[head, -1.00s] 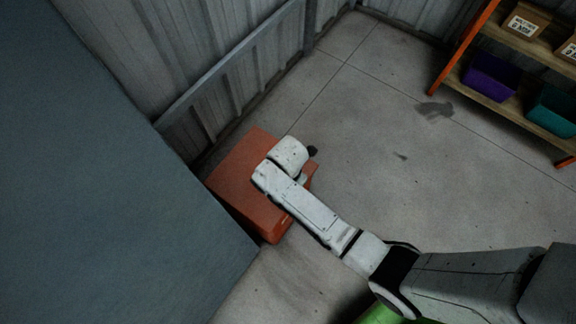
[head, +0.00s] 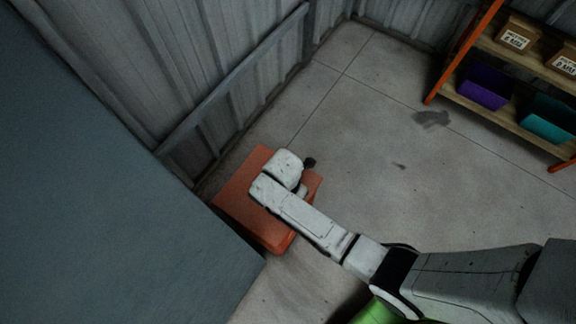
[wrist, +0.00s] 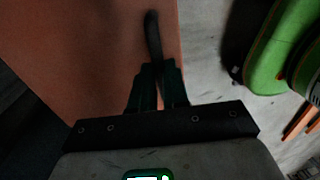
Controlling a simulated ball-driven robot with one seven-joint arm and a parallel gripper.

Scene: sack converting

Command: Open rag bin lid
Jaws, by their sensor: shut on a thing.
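The rag bin (head: 243,203) is an orange-red box standing on the floor by the corrugated wall, in the left middle of the head view. Its lid (wrist: 95,45) fills the left of the wrist view as a flat orange surface. A dark, slim handle (wrist: 153,38) stands out near the lid's right edge. My gripper (wrist: 156,68) is shut on the handle's near end, over the lid. In the head view my arm covers the handle and part of the lid. I see no gap under the lid.
A large grey-blue block (head: 90,200) stands close on the left of the bin. A shelf (head: 500,115) with cartons, a purple bin (head: 484,90) and a teal bin (head: 548,118) stands at the upper right. The floor (head: 400,200) between is clear.

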